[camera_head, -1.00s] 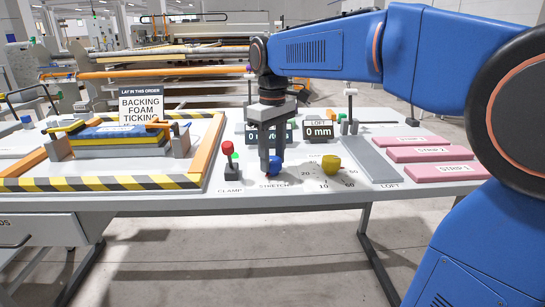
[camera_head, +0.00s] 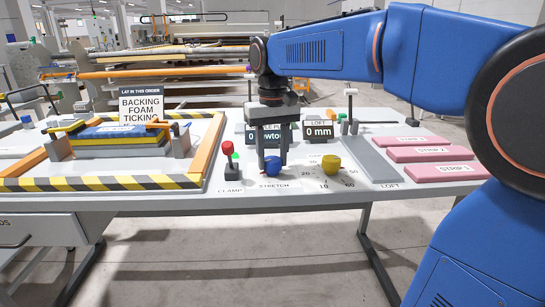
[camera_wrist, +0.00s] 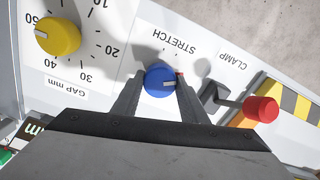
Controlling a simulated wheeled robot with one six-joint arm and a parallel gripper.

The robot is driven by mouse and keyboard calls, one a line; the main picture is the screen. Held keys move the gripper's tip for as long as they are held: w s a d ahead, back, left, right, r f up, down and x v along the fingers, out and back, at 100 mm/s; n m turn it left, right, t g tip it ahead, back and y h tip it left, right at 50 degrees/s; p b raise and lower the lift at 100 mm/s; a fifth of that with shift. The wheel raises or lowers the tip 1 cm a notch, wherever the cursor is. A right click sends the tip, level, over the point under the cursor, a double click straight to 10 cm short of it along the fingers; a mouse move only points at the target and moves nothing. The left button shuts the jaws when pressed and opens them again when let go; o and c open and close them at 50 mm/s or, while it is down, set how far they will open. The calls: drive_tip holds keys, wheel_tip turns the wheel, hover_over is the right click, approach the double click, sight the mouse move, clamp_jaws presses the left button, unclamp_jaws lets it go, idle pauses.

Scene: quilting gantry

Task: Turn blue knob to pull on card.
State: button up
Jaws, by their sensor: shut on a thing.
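The blue knob (camera_head: 273,167) sits at the STRETCH label on the front of the white panel. A display (camera_head: 262,134) behind the gripper reads 0 and a unit, partly hidden by a finger. An upright white card (camera_head: 141,105) reads "LAY IN THIS ORDER: BACKING, FOAM, TICKING"; its lowest line is hidden.
The red-topped CLAMP lever (camera_head: 229,158) stands close left of the knob. The yellow GAP knob (camera_head: 331,165) is to the right. A LOFT display (camera_head: 318,129) reads 0 mm. Pink strips (camera_head: 432,155) lie farther right, and a striped frame (camera_head: 100,183) at left.

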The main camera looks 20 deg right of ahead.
sight(273, 159)
idle(0.3)
drive_tip(key=o, duration=1)
drive_tip(key=shift+o, duration=0.2)
drive_tip(key=shift+r, duration=0.1)
wheel_tip(273, 159, up, 17)
drive_tip(key=shift+r, duration=0.15)
